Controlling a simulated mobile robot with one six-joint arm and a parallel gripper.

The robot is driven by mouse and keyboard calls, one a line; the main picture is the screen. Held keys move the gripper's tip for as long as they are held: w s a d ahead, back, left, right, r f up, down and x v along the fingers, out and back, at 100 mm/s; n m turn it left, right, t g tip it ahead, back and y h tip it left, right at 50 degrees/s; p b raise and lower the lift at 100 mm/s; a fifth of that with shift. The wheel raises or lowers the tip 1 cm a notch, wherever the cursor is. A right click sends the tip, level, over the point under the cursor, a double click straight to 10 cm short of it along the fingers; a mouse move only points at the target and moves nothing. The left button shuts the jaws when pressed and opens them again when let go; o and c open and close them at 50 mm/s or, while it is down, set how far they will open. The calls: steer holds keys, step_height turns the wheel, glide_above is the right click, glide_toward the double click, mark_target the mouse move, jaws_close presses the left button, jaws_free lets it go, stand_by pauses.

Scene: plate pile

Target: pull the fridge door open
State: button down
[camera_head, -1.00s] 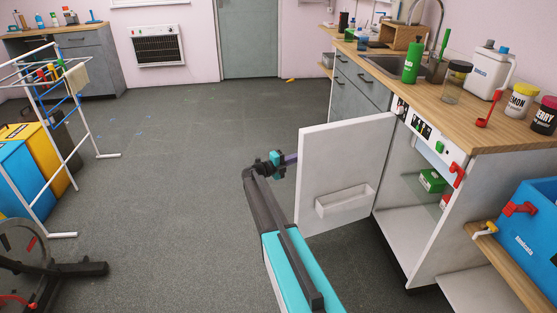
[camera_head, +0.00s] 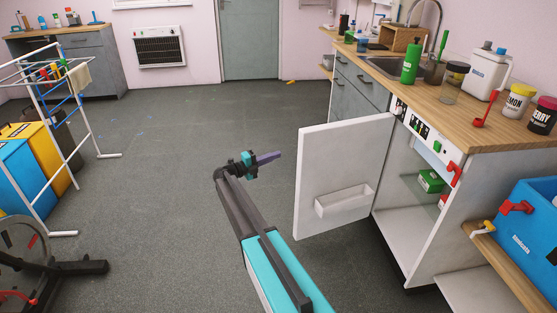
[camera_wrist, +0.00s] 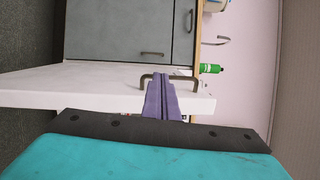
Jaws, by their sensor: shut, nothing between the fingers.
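The white fridge door (camera_head: 340,165) stands swung wide open, with its inner face and a small door shelf (camera_head: 343,202) showing. The fridge interior (camera_head: 405,215) is exposed and holds a green box (camera_head: 431,181). My gripper (camera_head: 279,155) is shut and empty, in the air to the left of the door with a gap between them in the head view. In the wrist view the purple fingers (camera_wrist: 162,80) are together, in front of the door (camera_wrist: 80,88) and overlapping a dark handle (camera_wrist: 147,79); the handle's mounting is partly hidden.
The wooden counter (camera_head: 490,128) above the fridge carries a green bottle (camera_head: 410,61), jars and a white canister (camera_head: 489,70). A blue bin (camera_head: 533,225) stands at the right. A drying rack (camera_head: 88,125) stands at the left. The grey floor (camera_head: 160,150) between is clear.

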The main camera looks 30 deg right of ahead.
steer(key=shift+s+d+f+g, duration=0.3)
steer(key=shift+s+d+g, duration=0.2)
steer(key=shift+s+d, duration=0.2)
steer(key=shift+m, duration=0.3)
